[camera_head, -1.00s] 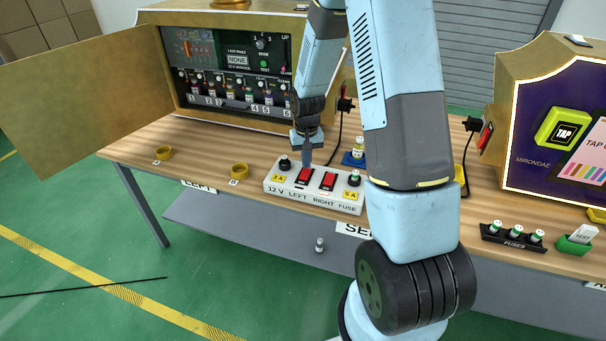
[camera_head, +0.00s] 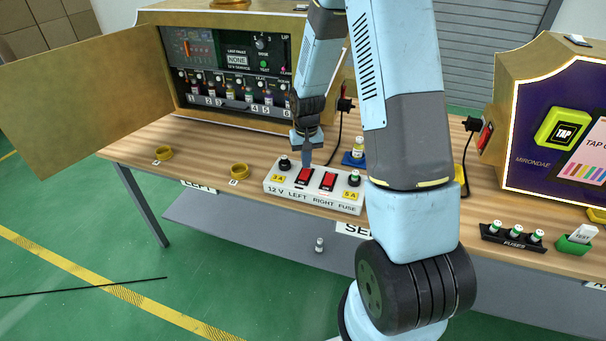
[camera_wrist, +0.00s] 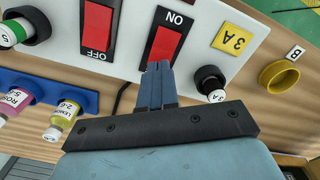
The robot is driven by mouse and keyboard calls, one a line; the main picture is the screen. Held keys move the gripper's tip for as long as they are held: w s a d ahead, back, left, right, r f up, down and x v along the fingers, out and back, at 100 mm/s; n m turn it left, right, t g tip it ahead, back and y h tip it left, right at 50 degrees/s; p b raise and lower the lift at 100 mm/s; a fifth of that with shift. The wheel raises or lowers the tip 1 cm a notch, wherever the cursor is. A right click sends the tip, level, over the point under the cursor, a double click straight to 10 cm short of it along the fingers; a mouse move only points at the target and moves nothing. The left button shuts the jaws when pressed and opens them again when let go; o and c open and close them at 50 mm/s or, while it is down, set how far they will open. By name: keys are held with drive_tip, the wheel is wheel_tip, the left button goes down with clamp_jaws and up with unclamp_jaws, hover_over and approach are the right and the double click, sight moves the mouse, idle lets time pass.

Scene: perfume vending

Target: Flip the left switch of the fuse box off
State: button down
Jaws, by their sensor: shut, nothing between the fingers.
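The white fuse box (camera_head: 283,196) stands near the table's front edge, with two red rocker switches. The left switch (camera_head: 304,176) is beneath my gripper (camera_head: 307,163) in the head view. The right switch (camera_head: 328,181) is beside it. In the wrist view my gripper (camera_wrist: 160,68) is shut and empty, its fingertips at the lower end of the left switch (camera_wrist: 166,45), whose visible label reads ON. I cannot tell whether they touch it. The right switch (camera_wrist: 97,24) shows an OFF label there.
Fuse holders flank the switches: a black one (camera_head: 284,163) on the left and one with a green-banded fuse (camera_head: 354,178) on the right. Yellow rings (camera_head: 239,171) lie to the left. A blue stand with a bottle (camera_head: 356,155) is behind. A fuse (camera_head: 319,244) is on the lower shelf.

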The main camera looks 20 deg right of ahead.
drive_tip(key=shift+f, duration=0.85)
idle(1.1)
drive_tip(key=shift+r, duration=3.5)
drive_tip(key=s+r+t, duration=0.1)
drive_tip(key=s+r, duration=0.4)
drive_tip(key=r, duration=0.4)
drive_tip(key=s+r+t, duration=0.2)
drive_tip(key=s+r, duration=0.3)
drive_tip(key=r, duration=0.5)
drive_tip(key=s+r+t, duration=0.1)
drive_tip(key=s+r, duration=0.4)
drive_tip(key=s, duration=0.4)
drive_tip(key=s+r+n+t, duration=0.1)
drive_tip(key=s+r, duration=0.4)
drive_tip(key=s, duration=0.4)
drive_tip(key=shift+s+a+r+t, duration=0.2)
drive_tip(key=shift+s+a+t, duration=0.05)
drive_tip(key=shift+t, duration=0.05)
